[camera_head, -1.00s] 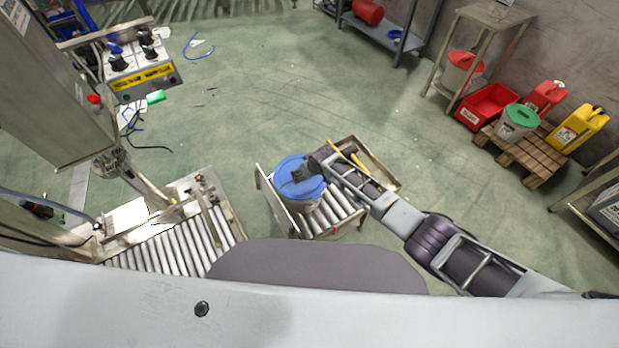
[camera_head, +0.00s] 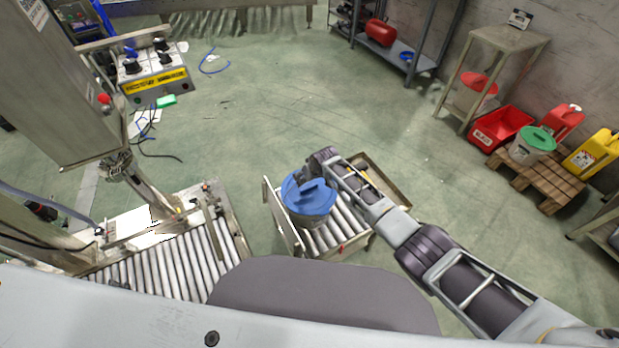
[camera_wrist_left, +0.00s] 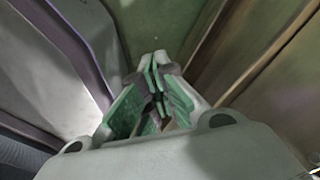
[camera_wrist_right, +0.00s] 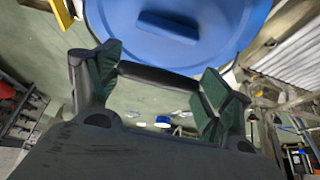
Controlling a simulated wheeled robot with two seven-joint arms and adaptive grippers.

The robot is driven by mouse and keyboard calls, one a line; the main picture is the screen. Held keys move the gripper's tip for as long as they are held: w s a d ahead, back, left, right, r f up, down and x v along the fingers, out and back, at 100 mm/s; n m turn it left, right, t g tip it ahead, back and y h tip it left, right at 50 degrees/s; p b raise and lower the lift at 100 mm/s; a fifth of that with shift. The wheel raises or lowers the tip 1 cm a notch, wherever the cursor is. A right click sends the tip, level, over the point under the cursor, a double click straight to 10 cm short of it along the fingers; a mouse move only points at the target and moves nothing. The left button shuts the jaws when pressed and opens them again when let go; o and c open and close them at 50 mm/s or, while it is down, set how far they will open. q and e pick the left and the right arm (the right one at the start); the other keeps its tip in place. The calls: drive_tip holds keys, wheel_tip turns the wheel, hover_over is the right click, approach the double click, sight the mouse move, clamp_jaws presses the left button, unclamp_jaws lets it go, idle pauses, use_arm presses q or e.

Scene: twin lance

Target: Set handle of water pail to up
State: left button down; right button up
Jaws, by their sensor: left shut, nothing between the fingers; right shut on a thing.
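The water pail (camera_head: 310,219) stands upright on a small roller stand and has a blue lid (camera_head: 312,201). The lid also fills the top of the right wrist view (camera_wrist_right: 215,45). My right gripper (camera_head: 304,177) is at the lid's far edge. In the right wrist view its fingers (camera_wrist_right: 158,78) are shut on the ends of the black grip of the pail's handle (camera_wrist_right: 158,77), beside the lid. The handle is hard to make out in the head view. My left gripper (camera_wrist_left: 158,75) is shut and empty, apart from the pail; the head view does not show it.
The roller stand (camera_head: 349,247) has raised side plates, and my right arm crosses it. A roller conveyor (camera_head: 170,258) lies to the left. A pallet (camera_head: 540,180) with containers and a side table (camera_head: 500,45) stand at the right. The floor beyond the pail is clear.

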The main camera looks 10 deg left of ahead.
drive_tip(key=shift+w+a+r, duration=0.25)
drive_tip(key=shift+r, duration=0.1)
drive_tip(key=o, duration=1.4)
drive_tip(key=shift+s+f, duration=0.1)
use_arm(q)
drive_tip(key=shift+s+d+f, duration=0.1)
drive_tip(key=shift+s+d, duration=0.25)
drive_tip(key=shift+d, duration=0.3)
use_arm(e)
drive_tip(key=shift+o, duration=0.2)
drive_tip(key=shift+d, duration=0.1)
drive_tip(key=shift+f, duration=0.15)
use_arm(q)
drive_tip(key=shift+a, duration=0.6)
use_arm(e)
drive_tip(key=shift+s, duration=0.1)
drive_tip(key=shift+d+r, duration=0.1)
drive_tip(key=shift+r, duration=0.1)
use_arm(q)
drive_tip(key=shift+w+d, duration=0.1)
use_arm(e)
drive_tip(key=shift+s, duration=0.1)
